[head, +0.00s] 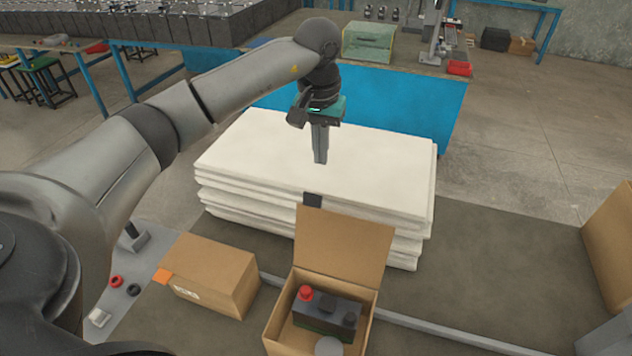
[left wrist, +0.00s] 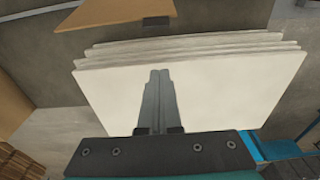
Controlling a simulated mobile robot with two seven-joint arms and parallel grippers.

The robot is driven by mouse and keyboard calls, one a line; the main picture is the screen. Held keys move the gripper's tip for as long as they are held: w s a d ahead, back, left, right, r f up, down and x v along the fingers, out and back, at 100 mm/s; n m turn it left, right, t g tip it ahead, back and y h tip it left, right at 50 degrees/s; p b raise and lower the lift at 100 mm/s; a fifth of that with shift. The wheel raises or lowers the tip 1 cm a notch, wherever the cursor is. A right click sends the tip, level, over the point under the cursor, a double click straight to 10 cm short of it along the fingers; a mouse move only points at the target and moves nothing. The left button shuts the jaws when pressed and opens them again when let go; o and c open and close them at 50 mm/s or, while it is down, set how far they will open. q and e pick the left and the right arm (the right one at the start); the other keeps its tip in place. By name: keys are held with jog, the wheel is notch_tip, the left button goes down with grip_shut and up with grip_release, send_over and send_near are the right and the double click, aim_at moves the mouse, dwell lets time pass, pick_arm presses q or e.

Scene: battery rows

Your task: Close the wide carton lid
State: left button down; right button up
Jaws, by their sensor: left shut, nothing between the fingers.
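The open carton (head: 370,309) stands at the bottom middle of the head view. Its lid (head: 343,246) is raised on the far side, with a small dark tab (head: 312,200) on its top edge. Inside lies a dark battery with a red cap (head: 306,293). In the left wrist view the lid (left wrist: 122,12) shows at the top, its dark tab (left wrist: 156,21) on the near edge. My left gripper (head: 320,161) is shut and empty, pointing down above the white stack, beyond the lid and apart from it. Its fingers also show in the left wrist view (left wrist: 160,75).
A stack of white sheets (head: 270,140) stands behind the open carton. A closed carton (head: 211,276) with an orange label sits to its left. Another carton (head: 612,235) is at the right edge.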

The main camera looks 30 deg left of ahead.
pick_arm(q)
jog(key=s+f+p, duration=0.2)
jog(key=s+f, duration=0.1)
jog(key=f, duration=0.2)
jog(key=shift+d+f, duration=0.35)
jog(key=shift+d, duration=0.05)
dwell(0.3)
